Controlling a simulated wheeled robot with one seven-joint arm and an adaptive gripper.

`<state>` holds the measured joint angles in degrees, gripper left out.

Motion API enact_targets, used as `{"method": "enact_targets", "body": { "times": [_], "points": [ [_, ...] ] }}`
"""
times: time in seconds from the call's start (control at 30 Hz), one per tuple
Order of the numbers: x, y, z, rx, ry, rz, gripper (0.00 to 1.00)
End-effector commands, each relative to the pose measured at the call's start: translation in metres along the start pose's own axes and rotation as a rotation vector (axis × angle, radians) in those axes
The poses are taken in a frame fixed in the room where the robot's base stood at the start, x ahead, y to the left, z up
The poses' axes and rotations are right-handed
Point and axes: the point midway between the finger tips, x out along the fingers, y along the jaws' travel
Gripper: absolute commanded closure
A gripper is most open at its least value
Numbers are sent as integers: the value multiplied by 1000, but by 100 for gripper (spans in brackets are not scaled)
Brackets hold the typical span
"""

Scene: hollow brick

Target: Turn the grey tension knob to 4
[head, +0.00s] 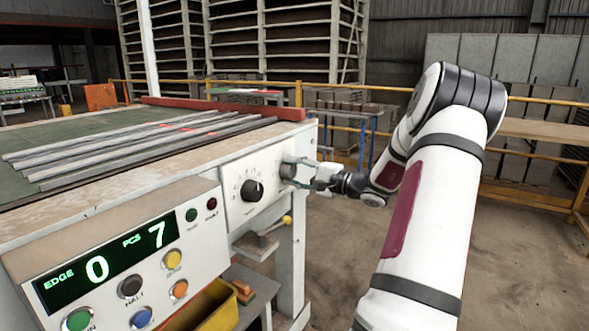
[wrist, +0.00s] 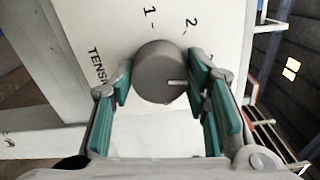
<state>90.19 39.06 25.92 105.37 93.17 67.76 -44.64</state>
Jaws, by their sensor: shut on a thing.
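The pointer line points to the right in the wrist view, past the 2, toward the right finger. Further figures are hidden behind that finger. My gripper (wrist: 162,88) is shut on the knob, one green pad at each side. In the head view my gripper (head: 302,173) reaches the knob (head: 288,171) from the right.
A black knob (head: 252,190) with its own dial is left of the grey knob. A control box (head: 120,270) with buttons and a display reading EDGE 0, PCS 7 is at front left. A yellow-tipped lever (head: 287,220) is below. Metal strips (head: 140,145) lie on the table.

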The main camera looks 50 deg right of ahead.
Motion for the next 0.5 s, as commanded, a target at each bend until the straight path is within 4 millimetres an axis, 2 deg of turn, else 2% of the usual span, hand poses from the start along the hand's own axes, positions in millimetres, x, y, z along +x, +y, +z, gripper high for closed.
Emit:
{"method": "enact_targets", "body": {
  "times": [0.5],
  "points": [
    [-1,-1,0,422,0,2,85]
  ]
}}
